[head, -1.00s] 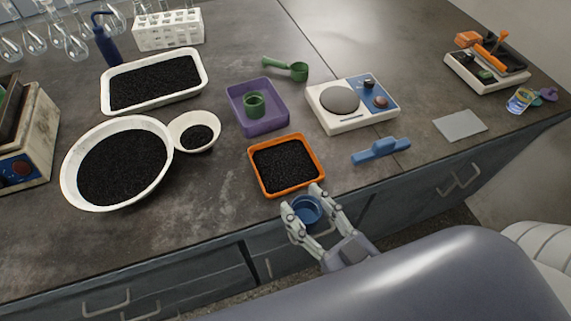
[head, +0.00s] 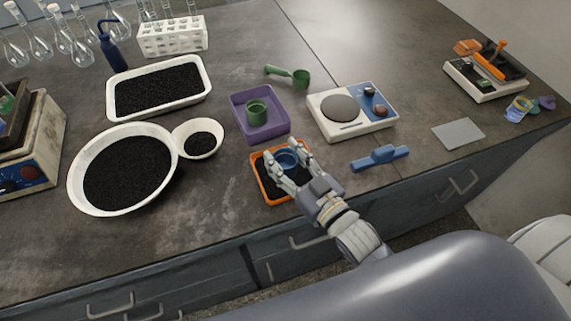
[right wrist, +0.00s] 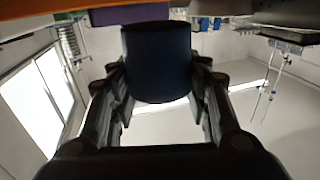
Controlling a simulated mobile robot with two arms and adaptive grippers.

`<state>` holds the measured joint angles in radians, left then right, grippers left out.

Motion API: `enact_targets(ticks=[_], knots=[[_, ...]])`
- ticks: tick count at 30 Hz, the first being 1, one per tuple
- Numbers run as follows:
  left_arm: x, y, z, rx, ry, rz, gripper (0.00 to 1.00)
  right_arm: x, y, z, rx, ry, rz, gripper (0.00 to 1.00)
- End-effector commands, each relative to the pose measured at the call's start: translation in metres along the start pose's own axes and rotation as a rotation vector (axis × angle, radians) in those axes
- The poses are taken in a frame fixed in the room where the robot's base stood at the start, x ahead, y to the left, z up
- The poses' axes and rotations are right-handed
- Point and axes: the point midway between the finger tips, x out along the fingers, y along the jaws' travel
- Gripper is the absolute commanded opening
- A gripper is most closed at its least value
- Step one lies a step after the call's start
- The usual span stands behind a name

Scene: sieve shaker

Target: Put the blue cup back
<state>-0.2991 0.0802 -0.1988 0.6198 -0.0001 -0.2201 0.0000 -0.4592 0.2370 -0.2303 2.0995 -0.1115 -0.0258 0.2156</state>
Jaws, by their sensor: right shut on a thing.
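The blue cup (head: 288,160) is between the fingers of my right gripper (head: 286,166), which is shut on it. The cup is over the orange tray (head: 262,187) of black grains; I cannot tell whether it touches the grains. In the right wrist view the cup (right wrist: 158,62) shows dark between the two fingers, with an orange edge (right wrist: 30,77) at the upper left. My left gripper is not in view.
A purple tray (head: 243,131) with a green cup (head: 257,113) stands behind the orange tray. A scale (head: 375,127) and a blue brush-like tool (head: 380,158) are to the right. White bowls (head: 76,190) of black grains are to the left.

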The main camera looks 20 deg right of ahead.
Motion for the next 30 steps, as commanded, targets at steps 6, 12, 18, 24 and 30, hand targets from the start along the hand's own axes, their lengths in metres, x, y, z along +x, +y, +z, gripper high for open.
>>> enact_targets(ticks=[6,12,18,24,30], knots=[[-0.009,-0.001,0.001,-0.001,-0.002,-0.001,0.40,-0.001,0.000,0.026,0.000,-0.001,0.000,0.18],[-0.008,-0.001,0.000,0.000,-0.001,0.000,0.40,-0.001,-0.001,0.030,0.000,0.001,-0.001,0.18],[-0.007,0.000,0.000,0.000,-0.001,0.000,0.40,-0.001,-0.001,0.033,0.000,0.000,-0.001,0.18],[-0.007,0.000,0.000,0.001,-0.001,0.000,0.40,-0.001,-0.001,0.033,0.000,0.000,-0.001,0.64],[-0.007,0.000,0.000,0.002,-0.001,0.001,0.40,-0.001,-0.001,0.033,0.000,0.000,-0.001,0.64]])
